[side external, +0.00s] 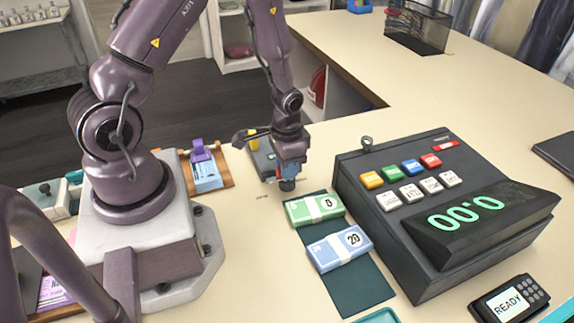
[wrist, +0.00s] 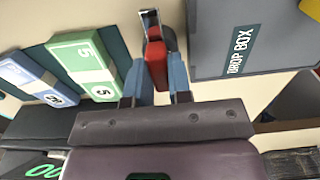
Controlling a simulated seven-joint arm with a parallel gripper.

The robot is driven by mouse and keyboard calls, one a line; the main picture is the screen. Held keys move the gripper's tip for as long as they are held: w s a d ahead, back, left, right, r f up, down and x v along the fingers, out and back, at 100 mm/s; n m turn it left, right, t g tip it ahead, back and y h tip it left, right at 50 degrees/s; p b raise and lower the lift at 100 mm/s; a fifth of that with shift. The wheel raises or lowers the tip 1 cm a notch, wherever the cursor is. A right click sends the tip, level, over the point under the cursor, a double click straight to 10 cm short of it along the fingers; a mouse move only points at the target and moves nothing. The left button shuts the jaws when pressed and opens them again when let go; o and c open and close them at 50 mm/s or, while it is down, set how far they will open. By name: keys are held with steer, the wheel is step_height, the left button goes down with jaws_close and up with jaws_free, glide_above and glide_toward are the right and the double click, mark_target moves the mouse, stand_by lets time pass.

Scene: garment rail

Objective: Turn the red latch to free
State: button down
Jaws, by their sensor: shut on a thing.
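My gripper (side external: 290,177) is low over the cream counter, beside the green note bundle. In the wrist view, its two blue fingers (wrist: 157,75) are shut on a red block-shaped part (wrist: 155,60), which looks like the red latch. A shiny metal end (wrist: 149,20) and a dark rounded piece show beyond the red part. In the side view the fingers mostly hide the red part, and a dark round piece (side external: 287,185) shows just below them. I cannot tell how far the latch is turned.
A grey drop box (wrist: 225,50) stands close beside the gripper. Green (side external: 315,208) and blue (side external: 339,248) note bundles lie on a dark mat (side external: 357,288). A black cash register (side external: 430,220) showing 0.00 and a card reader (side external: 510,302) stand to the right.

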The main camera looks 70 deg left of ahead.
stand_by(0.5)
steer(key=c, duration=1)
jaws_free()
steer(key=shift+c, duration=0.2)
step_height(320, 180, up, 13)
steer(key=s+d+r+t, duration=0.2)
steer(key=s+d+r, duration=0.2)
steer(key=r, duration=0.5)
steer(key=s+d+r+t, duration=0.3)
steer(key=s+d+r, duration=0.2)
steer(key=r, duration=0.4)
steer(key=shift+s+t, duration=0.3)
steer(key=shift+s, duration=0.15)
